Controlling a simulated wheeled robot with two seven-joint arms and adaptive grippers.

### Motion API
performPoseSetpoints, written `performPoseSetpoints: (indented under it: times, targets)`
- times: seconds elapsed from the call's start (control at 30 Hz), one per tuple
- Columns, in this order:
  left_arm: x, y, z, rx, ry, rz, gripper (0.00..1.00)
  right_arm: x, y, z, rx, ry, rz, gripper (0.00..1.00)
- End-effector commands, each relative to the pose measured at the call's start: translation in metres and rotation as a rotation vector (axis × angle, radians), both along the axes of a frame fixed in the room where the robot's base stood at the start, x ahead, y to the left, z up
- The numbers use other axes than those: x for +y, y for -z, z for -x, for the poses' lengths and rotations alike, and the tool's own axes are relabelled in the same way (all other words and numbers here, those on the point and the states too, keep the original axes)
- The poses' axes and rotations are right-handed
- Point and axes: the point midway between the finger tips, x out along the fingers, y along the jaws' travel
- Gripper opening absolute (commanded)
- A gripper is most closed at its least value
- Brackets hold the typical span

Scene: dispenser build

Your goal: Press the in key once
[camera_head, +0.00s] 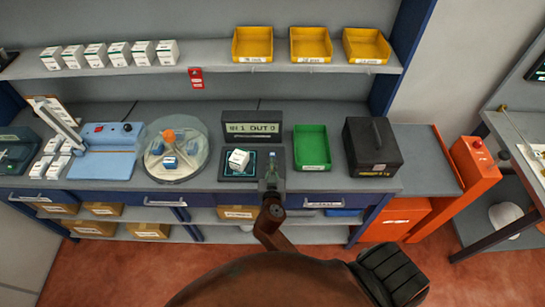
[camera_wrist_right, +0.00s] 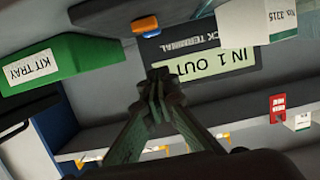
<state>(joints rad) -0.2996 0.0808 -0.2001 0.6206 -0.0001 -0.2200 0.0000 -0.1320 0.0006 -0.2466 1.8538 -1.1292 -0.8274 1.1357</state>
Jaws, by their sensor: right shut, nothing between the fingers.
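The stock terminal's display (camera_head: 253,128) stands at the back of the bench and reads IN 1 OUT 0. It also shows upside down in the right wrist view (camera_wrist_right: 205,64), partly cut off. My right gripper (camera_head: 271,160) is shut and empty, low over the bench in front of the terminal's right part. In the right wrist view its closed tips (camera_wrist_right: 158,74) overlap the display's edge. A small orange and blue part (camera_wrist_right: 145,25) shows past the tips; I cannot tell whether it is a key. No labelled in key can be made out. My left gripper is not in view.
The green kit tray (camera_head: 312,148) and a black case (camera_head: 371,148) stand to the right. A round dish (camera_head: 174,150) stands left. Yellow bins (camera_head: 310,45) line the shelf above.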

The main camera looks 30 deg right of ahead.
Motion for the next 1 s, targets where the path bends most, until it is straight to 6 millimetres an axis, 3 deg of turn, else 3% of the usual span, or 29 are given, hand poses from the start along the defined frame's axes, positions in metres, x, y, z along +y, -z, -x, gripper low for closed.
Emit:
performPoseSetpoints:
  times: [0.1,0.3,1.0]
  targets:
    - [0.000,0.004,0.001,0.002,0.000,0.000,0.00,0.009,-0.003,0.017,0.000,0.001,-0.002,0.00]
    - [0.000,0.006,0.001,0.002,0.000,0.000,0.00,0.017,-0.010,0.029,-0.002,0.001,0.001,0.00]
    - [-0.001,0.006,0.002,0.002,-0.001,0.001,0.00,0.018,-0.011,0.030,-0.003,0.001,0.002,0.00]
